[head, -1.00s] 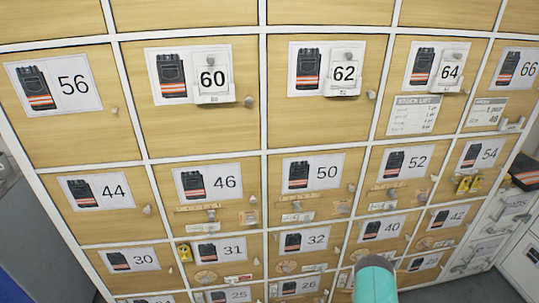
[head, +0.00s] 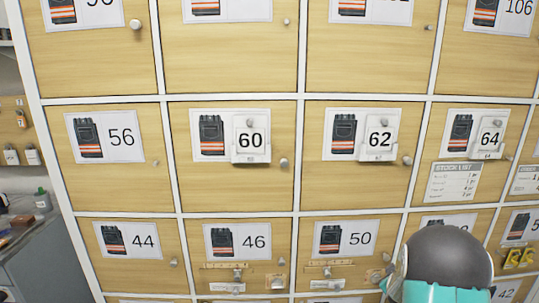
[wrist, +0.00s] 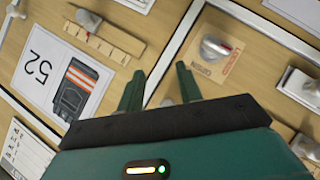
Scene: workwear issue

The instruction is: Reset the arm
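My gripper (wrist: 159,84) shows in the wrist view with its two dark green fingers apart and nothing between them. It is in front of the wooden locker doors, near the label marked 52 (wrist: 50,72) and a round metal knob (wrist: 215,47). I cannot tell whether the fingertips touch anything. In the head view, a grey and teal part of my arm (head: 440,265) is at the lower right, in front of the lockers. My gripper is hidden there.
The locker wall (head: 235,85) fills most of the head view, with protruding knobs (head: 284,162) and number plates such as 60 (head: 250,140). A stock list (head: 455,182) hangs below 64. A cluttered grey bench (head: 30,235) stands at the left.

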